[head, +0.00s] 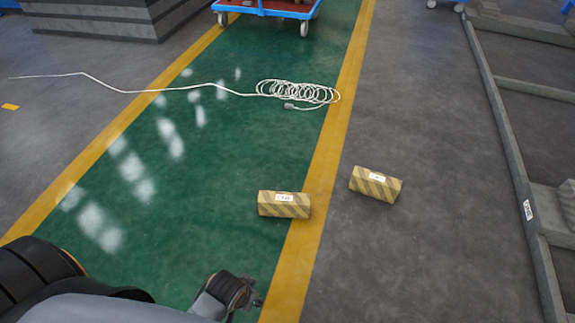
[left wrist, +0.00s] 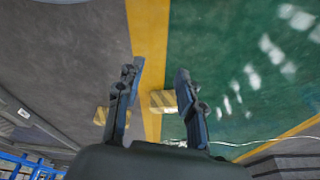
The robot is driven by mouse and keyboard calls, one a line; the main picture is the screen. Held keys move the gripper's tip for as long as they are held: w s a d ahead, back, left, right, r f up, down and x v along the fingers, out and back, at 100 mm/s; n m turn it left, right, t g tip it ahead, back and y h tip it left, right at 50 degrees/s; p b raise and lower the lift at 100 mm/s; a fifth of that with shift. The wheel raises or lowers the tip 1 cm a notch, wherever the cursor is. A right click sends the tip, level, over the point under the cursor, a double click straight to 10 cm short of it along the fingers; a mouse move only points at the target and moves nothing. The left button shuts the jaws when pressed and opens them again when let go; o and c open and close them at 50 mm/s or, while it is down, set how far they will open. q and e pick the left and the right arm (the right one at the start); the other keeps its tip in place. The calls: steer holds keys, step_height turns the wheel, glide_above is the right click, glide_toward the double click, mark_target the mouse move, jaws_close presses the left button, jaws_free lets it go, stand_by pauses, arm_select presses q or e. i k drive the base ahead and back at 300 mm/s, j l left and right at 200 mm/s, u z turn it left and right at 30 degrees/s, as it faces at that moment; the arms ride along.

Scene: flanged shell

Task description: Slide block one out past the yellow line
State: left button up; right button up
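Two yellow-and-black striped blocks with white labels lie on the floor. In the head view one block (head: 284,204) is on the green lane, its right end at the right yellow line (head: 328,150). The other block (head: 376,184) lies on grey floor right of that line. The labels are too small to read, so I cannot tell which is block one. My left gripper (head: 248,292) is low in the head view, nearer than both blocks. In the left wrist view it is open and empty (left wrist: 160,67), with the lane block (left wrist: 163,101) showing between the fingers and the other block (left wrist: 99,116) left of them.
A coiled white cable (head: 298,92) lies across the lane beyond the blocks. A blue cart (head: 266,10) stands at the far end. A grey metal frame (head: 508,150) runs along the right side. Grey floor between it and the yellow line is mostly clear.

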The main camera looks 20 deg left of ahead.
mark_target(271, 204)
steer(key=i+j+z, duration=0.1)
steer(key=i+j, duration=0.15)
steer(key=i+j+z, duration=0.1)
steer(key=j, duration=0.35)
steer(key=i+j+z, duration=0.1)
steer(key=i+j, duration=0.45)
steer(key=j, duration=0.25)
steer(key=z, duration=0.05)
